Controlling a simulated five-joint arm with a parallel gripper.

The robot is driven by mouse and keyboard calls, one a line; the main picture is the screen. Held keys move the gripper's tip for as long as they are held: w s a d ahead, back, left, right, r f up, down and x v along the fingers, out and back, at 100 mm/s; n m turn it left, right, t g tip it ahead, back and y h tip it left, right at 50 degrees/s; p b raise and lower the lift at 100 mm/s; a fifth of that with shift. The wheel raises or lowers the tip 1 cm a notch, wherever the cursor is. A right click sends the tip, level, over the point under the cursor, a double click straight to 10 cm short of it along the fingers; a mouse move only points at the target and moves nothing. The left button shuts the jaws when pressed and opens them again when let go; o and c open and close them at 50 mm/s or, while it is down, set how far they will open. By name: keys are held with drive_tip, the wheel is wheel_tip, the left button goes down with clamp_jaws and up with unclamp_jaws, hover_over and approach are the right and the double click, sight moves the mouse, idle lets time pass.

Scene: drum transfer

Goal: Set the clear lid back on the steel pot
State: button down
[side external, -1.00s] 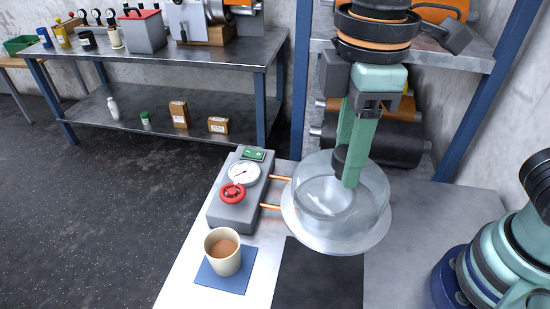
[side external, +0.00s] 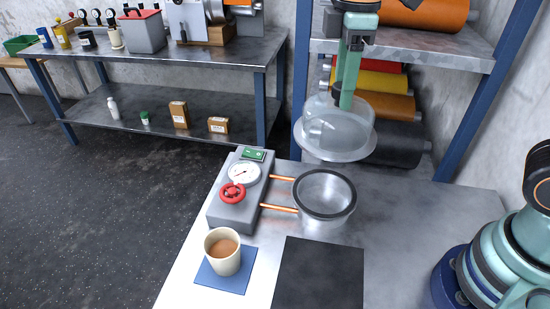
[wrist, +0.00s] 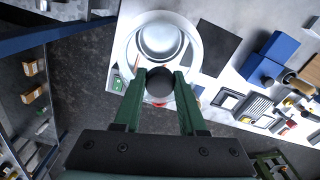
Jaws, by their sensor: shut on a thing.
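The clear lid (side external: 320,135), a glass dome with a pale flange, hangs in the air from my gripper (side external: 343,98). My gripper is shut on its dark knob, which shows between the fingers (wrist: 158,84) in the wrist view. The steel pot (side external: 325,205) stands open on the bench, with a dark rim and an empty-looking inside. In the side view the lid appears above and beyond the pot, clear of its rim.
Two copper pipes (side external: 280,208) join the pot to a grey gauge box (side external: 234,205) with a red handwheel (side external: 232,193). A cup (side external: 223,252) stands on a blue mat (side external: 240,282). A black mat (side external: 318,275) lies in front of the pot. A rack with rolls (side external: 385,105) stands behind.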

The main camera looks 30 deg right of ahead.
wheel_tip(320, 180, down, 14)
idle(0.5)
drive_tip(key=shift+f, duration=0.35)
drive_tip(key=shift+f, duration=0.3)
drive_tip(key=shift+c, duration=2.4)
unclamp_jaws()
